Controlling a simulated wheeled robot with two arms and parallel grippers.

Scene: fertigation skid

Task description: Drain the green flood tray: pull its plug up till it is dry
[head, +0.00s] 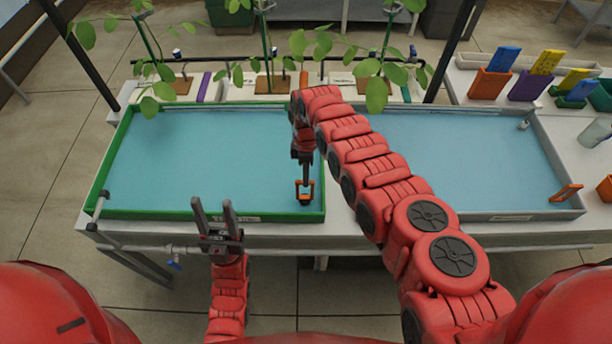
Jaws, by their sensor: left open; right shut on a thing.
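The green flood tray (98,190) is on the left of the bench, with a flat sheet of blue water over its floor. My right arm reaches across from the right, and my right gripper (304,184) is shut on the orange plug handle (305,198) at the tray's near right corner. The gripper hides part of the handle, and I cannot tell whether the plug is seated or raised. My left gripper (214,208) is open and empty, upright at the tray's near wall.
A grey tray (545,140) with blue water and its own orange handle (566,193) is on the right. Potted plants (268,82) stand behind the trays. A side bench (465,77) holds coloured holders and a glass (594,133). A pipe with a blue valve (175,262) runs below the front edge.

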